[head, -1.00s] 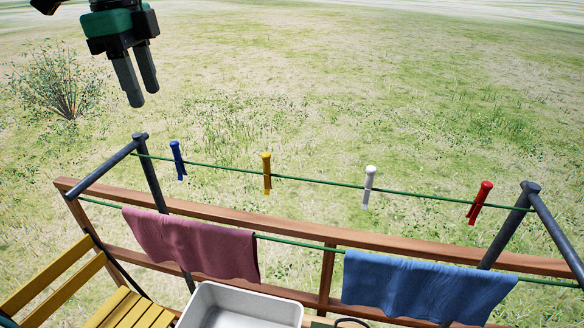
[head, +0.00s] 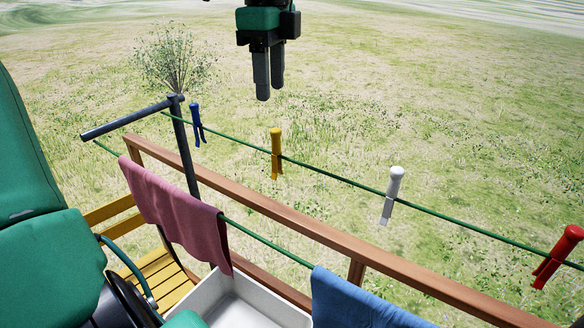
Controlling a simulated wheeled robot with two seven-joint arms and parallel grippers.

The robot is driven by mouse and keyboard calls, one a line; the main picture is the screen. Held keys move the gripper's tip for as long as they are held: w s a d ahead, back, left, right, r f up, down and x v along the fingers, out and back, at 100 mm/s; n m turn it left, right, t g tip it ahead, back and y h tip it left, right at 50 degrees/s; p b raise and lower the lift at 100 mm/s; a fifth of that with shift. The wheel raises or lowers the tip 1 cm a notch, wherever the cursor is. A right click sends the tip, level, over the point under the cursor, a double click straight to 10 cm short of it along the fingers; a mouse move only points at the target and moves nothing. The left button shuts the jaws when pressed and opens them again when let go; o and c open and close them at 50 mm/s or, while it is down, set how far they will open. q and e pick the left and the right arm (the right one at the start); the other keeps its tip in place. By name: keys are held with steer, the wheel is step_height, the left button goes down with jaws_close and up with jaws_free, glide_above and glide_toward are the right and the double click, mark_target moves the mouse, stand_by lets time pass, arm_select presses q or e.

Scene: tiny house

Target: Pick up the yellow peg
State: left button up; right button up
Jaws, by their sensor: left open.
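The yellow peg (head: 276,152) is clipped upright on the green clothesline (head: 340,179), between a blue peg (head: 196,124) on its left and a white peg (head: 392,194) on its right. A red peg (head: 557,256) is on the same line at the far right. My left gripper (head: 269,92) points down, above the yellow peg in the picture and apart from it. Its two fingers are open with nothing between them. My right gripper is not in view.
A pink towel (head: 175,215) and a blue towel (head: 355,302) hang on a lower line. A brown wooden railing (head: 300,230) runs below the pegs, and a dark metal post (head: 184,150) holds the line at left. A white basin (head: 260,305) and a yellow bench (head: 160,275) are below.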

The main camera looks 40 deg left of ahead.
arm_select(q)
steer(key=p, duration=0.2)
glide_above(276, 154)
steer(key=a, duration=0.1)
steer(key=f, duration=0.8)
steer(key=shift+w+a, duration=0.15)
steer(key=shift+w, duration=0.05)
steer(key=shift+w+d+f, duration=0.1)
steer(key=shift+d+f, duration=0.1)
steer(key=shift+f, duration=0.15)
step_height(276, 154, down, 4)
steer(key=shift+d+r+p, duration=0.1)
steer(key=shift+p, duration=1.15)
steer(key=shift+w+f, duration=0.1)
steer(key=shift+f, duration=0.4)
jaws_close()
